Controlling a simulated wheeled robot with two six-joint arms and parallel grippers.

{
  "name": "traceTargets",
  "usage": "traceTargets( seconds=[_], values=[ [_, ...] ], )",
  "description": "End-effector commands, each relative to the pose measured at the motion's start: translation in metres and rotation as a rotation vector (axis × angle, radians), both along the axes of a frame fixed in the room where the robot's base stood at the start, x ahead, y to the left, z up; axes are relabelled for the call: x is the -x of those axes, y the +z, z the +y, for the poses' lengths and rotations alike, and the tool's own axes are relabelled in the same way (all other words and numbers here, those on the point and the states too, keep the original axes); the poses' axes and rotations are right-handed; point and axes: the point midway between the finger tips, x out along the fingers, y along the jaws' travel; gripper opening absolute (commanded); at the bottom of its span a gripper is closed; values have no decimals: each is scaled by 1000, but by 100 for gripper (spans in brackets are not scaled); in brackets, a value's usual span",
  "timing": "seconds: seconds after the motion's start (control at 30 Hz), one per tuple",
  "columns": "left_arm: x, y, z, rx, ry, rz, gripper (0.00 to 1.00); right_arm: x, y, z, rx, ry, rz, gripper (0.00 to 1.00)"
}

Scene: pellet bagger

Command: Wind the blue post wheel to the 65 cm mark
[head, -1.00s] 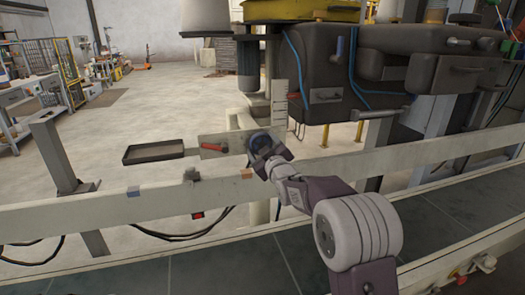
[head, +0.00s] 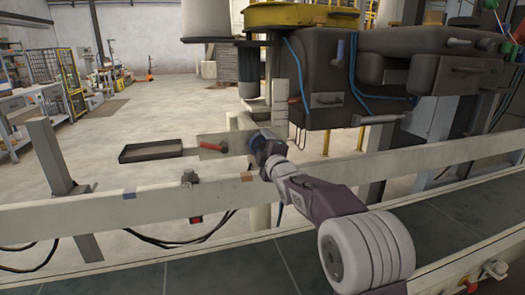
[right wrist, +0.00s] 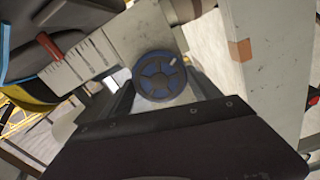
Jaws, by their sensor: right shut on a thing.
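The blue post wheel (head: 261,139) is on the post by the rail in the head view. In the right wrist view it is a dark-rimmed disc with blue segments and a pale knob (right wrist: 160,76). My right gripper (head: 264,150) is at the wheel and shut on it; its dark fingers flank the wheel's lower side in the wrist view. A pale scale (head: 280,90) with tick marks stands above the wheel. It also shows in the wrist view (right wrist: 88,62), with a red pointer (right wrist: 47,45) towards its far end. The numbers are unreadable. My left gripper is out of view.
A cream rail (head: 140,205) runs across the front, just below the wheel. A grey plate (head: 232,145) with a red handle (head: 208,147) and a dark tray (head: 150,151) lie to the left. The dark bagger body (head: 370,75) overhangs at the upper right.

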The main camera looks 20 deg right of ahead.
Motion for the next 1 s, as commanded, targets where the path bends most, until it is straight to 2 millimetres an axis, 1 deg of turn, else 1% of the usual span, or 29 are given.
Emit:
traceTargets(
  seconds=[0.03, 0.57, 0.6, 0.67, 1.0],
  values=[
    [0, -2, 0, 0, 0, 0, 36, 0, -2, 0, 10, 0, 4, 31],
    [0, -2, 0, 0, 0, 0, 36, 0, -2, 0, 31, 0, 4, 31],
    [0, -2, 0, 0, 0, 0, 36, 0, -2, 0, 31, 0, 4, 77],
    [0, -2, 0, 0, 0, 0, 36, 0, -2, 0, 30, 0, 3, 94],
    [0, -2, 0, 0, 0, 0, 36, 2, 0, 0, 30, 0, 1, 94]
  ],
)
